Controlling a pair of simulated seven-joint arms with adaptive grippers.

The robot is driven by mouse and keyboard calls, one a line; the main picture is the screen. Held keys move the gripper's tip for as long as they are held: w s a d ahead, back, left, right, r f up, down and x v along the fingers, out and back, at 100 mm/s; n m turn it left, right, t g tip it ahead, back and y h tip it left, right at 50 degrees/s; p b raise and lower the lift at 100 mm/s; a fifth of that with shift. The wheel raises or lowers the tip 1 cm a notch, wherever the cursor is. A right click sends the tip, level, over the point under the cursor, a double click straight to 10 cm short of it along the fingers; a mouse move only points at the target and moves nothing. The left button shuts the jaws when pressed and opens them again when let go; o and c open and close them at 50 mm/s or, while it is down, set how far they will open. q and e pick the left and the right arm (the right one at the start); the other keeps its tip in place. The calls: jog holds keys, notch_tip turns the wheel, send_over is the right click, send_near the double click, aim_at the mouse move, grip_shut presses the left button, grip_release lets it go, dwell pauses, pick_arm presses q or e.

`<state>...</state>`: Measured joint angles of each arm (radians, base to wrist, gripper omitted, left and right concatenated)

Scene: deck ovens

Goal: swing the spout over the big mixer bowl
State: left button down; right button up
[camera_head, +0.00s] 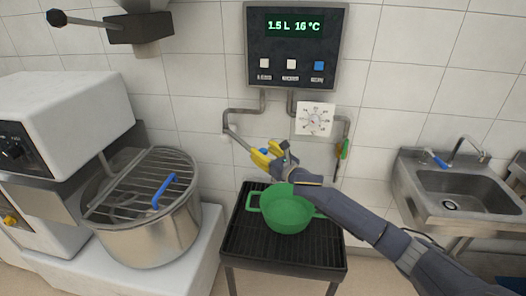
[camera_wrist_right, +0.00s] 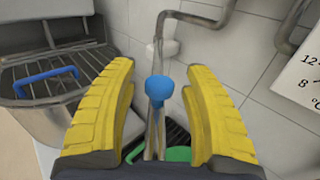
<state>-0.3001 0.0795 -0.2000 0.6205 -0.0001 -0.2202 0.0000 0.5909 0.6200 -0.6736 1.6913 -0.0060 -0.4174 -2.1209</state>
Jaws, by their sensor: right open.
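The spout (camera_head: 238,139) is a thin grey pipe hinged below the wall pipework, pointing out to the right above a green pot. It also shows in the right wrist view (camera_wrist_right: 158,50), with a blue knob (camera_wrist_right: 158,88) on it. My right gripper (camera_head: 263,156) has yellow fingers, spread on either side of the blue knob with gaps at both sides; it is open and holds nothing. The big mixer bowl (camera_head: 160,240) is steel, at the left under a wire guard with a blue handle (camera_head: 164,190). My left gripper is not in view.
The green pot (camera_head: 285,213) stands on a black grated stand (camera_head: 250,245) below my right gripper. A water meter panel (camera_head: 294,45) reads 1.5 L 16 °C, with a white dial (camera_head: 315,119) below. The white mixer (camera_head: 70,115) is left; a sink (camera_head: 460,190) is right.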

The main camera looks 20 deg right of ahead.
jog(key=shift+o, duration=0.2)
jog(key=shift+w, duration=0.1)
grip_shut()
